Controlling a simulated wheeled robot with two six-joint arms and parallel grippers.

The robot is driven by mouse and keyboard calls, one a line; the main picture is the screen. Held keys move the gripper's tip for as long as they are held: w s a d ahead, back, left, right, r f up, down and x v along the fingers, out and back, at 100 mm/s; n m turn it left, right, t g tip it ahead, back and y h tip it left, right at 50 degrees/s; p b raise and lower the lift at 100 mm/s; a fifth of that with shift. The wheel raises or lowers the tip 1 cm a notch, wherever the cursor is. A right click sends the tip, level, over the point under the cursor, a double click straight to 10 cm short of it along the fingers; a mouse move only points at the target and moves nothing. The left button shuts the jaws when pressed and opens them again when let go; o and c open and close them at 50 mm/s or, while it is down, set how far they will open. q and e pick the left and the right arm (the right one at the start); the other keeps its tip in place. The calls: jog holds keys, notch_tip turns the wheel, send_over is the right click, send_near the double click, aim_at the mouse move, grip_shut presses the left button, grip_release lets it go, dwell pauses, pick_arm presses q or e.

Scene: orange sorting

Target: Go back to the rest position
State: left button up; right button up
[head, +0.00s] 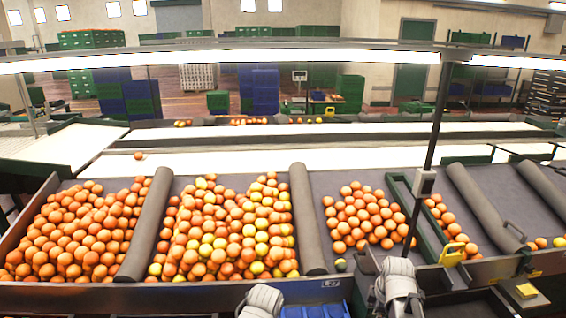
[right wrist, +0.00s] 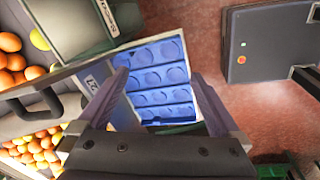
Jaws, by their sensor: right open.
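My right gripper (right wrist: 162,82) is open and empty in the right wrist view. Its two fingers stand apart, with a blue tray (right wrist: 158,75) with round hollows beyond them. A corner of the blue tray (head: 315,310) also shows at the bottom edge of the head view. In the head view, grey parts of my two arms show at the bottom, the left one left of the tray and the right one to its right. The jaws of my left gripper are not visible.
Oranges lie in sloping bays, a large heap at left (head: 75,235), one in the middle (head: 225,230) and a smaller one (head: 362,217) to the right. Grey rollers (head: 148,225) divide the bays. A dark upright post (head: 432,130) stands before the right bays. A single orange (head: 138,155) lies on the white belt.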

jog(key=s+a+m+g, duration=0.1)
jog(key=s+a+m, duration=0.4)
jog(key=a, duration=0.5)
jog(key=s+a+m+g+h, duration=0.1)
jog(key=s+a+m, duration=0.4)
jog(key=a, duration=0.5)
jog(key=shift+s+m+h, duration=0.3)
jog(key=shift+s+m, duration=0.1)
jog(key=shift+s, duration=0.75)
jog(key=shift+s+d+f, duration=0.1)
